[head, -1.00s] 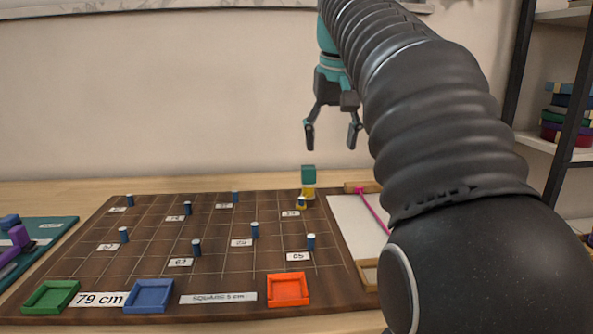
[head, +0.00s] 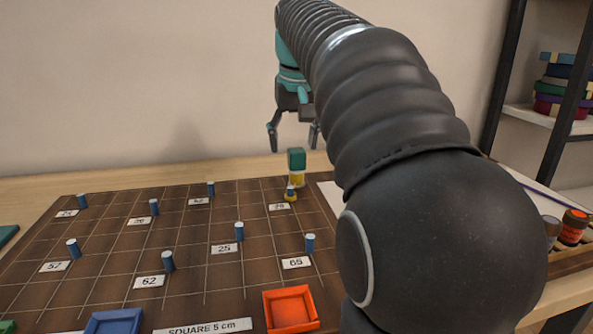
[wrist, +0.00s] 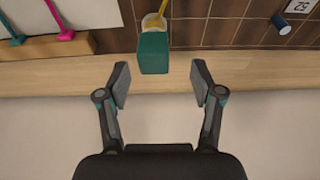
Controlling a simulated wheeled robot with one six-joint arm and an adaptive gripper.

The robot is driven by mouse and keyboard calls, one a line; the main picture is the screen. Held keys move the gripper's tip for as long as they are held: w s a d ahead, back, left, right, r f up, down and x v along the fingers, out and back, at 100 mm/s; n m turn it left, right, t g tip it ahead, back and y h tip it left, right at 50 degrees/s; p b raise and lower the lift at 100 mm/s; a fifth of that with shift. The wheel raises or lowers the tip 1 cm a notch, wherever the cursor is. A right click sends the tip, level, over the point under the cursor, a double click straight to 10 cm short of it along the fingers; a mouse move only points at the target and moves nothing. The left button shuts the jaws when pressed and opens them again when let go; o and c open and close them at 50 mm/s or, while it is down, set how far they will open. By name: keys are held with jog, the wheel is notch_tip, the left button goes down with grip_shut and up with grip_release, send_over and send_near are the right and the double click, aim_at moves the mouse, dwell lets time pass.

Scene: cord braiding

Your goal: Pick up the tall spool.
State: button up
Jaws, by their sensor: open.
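The tall spool (head: 297,161), with a green block-like top over a yellow lower part, stands upright at the back right of the brown gridded board (head: 120,235). In the wrist view its green end (wrist: 153,53) shows just past my fingertips, roughly centred between them. My gripper (head: 293,138) is open and empty, pointing down, with its fingertips around the height of the spool's top in the head picture. In the wrist view my gripper (wrist: 160,75) has a finger on each side, apart from the spool. I cannot tell the exact depth between them.
Several blue pegs (head: 239,231) with number cards are spread over the board. An orange tray (head: 291,309) and a blue tray (head: 113,323) are at the front. A wall rises behind.

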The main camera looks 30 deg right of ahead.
aim_at(297, 150)
jog(key=x, duration=0.4)
jog(key=shift+s+d+f+b, duration=0.15)
jog(key=shift+d+f+b, duration=0.05)
jog(key=shift+d+b, duration=0.2)
jog(key=shift+f, duration=0.55)
grip_shut()
